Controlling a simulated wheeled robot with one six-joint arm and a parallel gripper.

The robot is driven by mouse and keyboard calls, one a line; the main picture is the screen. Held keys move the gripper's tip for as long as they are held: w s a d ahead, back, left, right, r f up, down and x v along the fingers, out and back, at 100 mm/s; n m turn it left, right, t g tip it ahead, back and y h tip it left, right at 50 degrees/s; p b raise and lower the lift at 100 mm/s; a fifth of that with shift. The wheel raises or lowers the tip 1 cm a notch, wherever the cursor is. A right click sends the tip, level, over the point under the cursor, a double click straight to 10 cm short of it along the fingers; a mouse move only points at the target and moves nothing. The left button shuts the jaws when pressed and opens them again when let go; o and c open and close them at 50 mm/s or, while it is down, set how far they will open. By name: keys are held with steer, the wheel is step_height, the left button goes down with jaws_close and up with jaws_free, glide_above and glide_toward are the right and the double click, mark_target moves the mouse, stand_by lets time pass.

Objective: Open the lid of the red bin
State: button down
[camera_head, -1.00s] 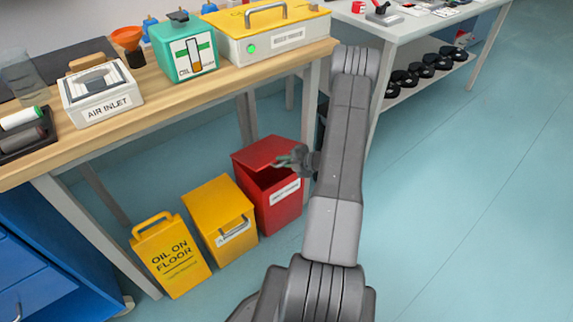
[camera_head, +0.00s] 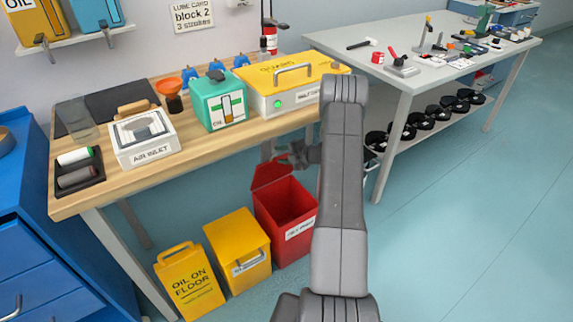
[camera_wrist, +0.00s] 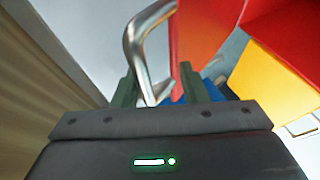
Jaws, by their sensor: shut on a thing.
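The red bin (camera_head: 286,214) stands on the floor under the bench, with its dark inside showing. Its red lid (camera_head: 271,174) is tilted up at the back, well clear of the rim. My gripper (camera_head: 297,153) is at the raised lid's upper edge, partly behind my arm. In the wrist view, a bent silver handle (camera_wrist: 136,45) lies between the fingers of my gripper (camera_wrist: 158,88), which is shut on it. An orange-red panel (camera_wrist: 200,30), seemingly the lid, is beside the handle. Where the handle joins the lid is not clear.
A yellow bin (camera_head: 238,250) and a yellow "oil on floor" sign (camera_head: 189,283) stand left of the red bin. The wooden bench (camera_head: 185,160) overhangs close to the lid. Floor to the right is clear.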

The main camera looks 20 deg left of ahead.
steer(key=shift+w+a, duration=0.35)
steer(key=shift+a, duration=0.2)
steer(key=c, duration=1.4)
jaws_free()
steer(key=shift+s, duration=0.1)
steer(key=shift+c, duration=0.2)
steer(key=shift+f, duration=0.15)
